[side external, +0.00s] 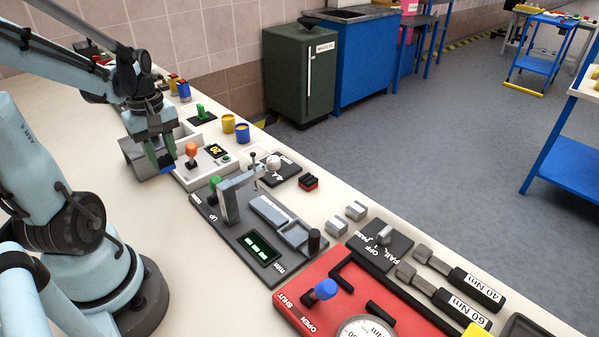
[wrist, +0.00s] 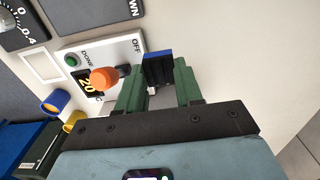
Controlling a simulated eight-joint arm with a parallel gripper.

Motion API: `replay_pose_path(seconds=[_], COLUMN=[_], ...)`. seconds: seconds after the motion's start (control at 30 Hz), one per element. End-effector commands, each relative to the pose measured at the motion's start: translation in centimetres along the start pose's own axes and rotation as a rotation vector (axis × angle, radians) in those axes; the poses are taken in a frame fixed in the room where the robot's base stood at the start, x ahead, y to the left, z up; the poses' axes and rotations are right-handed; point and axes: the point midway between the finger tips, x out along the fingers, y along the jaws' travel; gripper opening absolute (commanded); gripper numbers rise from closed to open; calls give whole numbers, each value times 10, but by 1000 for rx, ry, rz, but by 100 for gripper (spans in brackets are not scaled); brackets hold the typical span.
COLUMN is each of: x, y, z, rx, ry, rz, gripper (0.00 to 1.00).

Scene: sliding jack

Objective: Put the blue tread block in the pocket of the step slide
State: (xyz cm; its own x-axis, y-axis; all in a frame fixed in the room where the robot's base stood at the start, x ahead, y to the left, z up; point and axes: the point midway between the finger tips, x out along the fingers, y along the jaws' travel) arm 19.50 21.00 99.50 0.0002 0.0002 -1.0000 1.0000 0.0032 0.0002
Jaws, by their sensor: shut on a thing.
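The blue tread block (wrist: 158,68) is between the green fingers of my gripper (wrist: 158,84) in the wrist view. My gripper is shut on it. In the side view my gripper (side external: 163,155) is at the left back of the bench, with a bit of the blue block (side external: 168,168) showing below the fingers. What I take for the step slide (side external: 268,211) is the light grey sliding piece on the dark panel marked UP and mm. Its square pocket (side external: 294,234) looks empty at the near end. The block is well left of and behind this pocket.
A white control box with an orange knob (side external: 191,150) stands right beside my gripper. A grey upright post with a green knob (side external: 215,182) rises at the slide panel's left. Yellow (side external: 228,123) and blue (side external: 242,132) cups stand behind.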

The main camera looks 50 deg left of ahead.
Motion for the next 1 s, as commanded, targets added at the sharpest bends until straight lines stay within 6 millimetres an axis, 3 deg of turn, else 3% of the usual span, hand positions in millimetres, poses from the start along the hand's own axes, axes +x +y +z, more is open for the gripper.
replay_pose_path(seconds=[0.1, 0.3, 0.47, 0.8, 1.0], x=[14, 27, 32, 66, 70], y=[-10, -19, -20, -20, -20], z=[-22, -42, -46, -45, -45], rx=[-5, 0, 3, 4, 4], ry=[0, 0, 0, 0, 0], rz=[0, 0, 0, 0, 0], gripper=[0, 0, 0, 0, 0])
